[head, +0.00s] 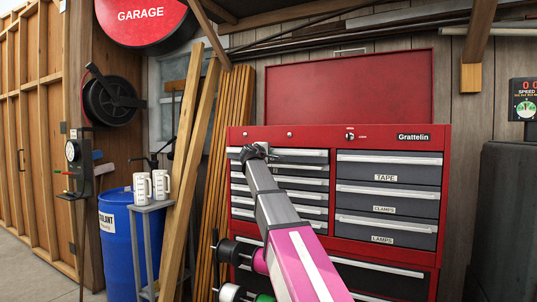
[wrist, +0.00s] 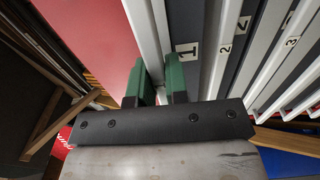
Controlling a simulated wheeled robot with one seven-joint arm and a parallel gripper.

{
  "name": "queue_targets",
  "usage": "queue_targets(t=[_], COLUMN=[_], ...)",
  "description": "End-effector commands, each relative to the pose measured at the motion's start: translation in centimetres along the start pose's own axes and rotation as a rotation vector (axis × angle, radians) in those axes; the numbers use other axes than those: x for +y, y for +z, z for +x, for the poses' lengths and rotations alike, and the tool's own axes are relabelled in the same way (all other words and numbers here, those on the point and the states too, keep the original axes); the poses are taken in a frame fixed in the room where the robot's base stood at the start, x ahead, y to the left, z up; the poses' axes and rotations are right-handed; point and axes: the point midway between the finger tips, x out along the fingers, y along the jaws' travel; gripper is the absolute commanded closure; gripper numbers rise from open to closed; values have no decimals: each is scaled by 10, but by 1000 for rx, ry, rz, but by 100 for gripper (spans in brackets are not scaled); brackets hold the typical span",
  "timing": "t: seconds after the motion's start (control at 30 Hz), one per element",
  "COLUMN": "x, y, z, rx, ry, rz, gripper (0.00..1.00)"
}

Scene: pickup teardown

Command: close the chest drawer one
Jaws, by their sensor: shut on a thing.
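The red tool chest (head: 437,215) stands against the wall, with a left column of narrow drawers. Drawer one (head: 300,160) is the top drawer of that column, grey with a pale handle strip. It seems to stick out slightly past the drawers below. Its label "1" (wrist: 187,50) shows in the wrist view. My gripper (head: 254,152) is at the left part of this drawer's front, and the arm hides part of the column. In the wrist view, my gripper's green fingers (wrist: 157,75) are shut on the handle strip (wrist: 143,30) of drawer one.
Larger drawers labelled tape (head: 386,168), clamps and lamps fill the chest's right side. A dark cabinet (head: 505,220) stands at the right.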

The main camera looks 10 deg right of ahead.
Motion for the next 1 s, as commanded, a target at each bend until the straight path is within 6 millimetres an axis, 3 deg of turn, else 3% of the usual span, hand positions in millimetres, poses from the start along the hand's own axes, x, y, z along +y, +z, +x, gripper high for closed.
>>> queue_targets(t=[0.2,0.5,0.53,0.6,1.0], x=[1,0,0,0,0], y=[-2,-1,-1,-1,0], z=[38,41,42,41,35], rx=[-1,0,0,0,0], ry=[-1,0,0,0,0], rz=[0,0,0,0,0], gripper=[100,100,76,60,60])
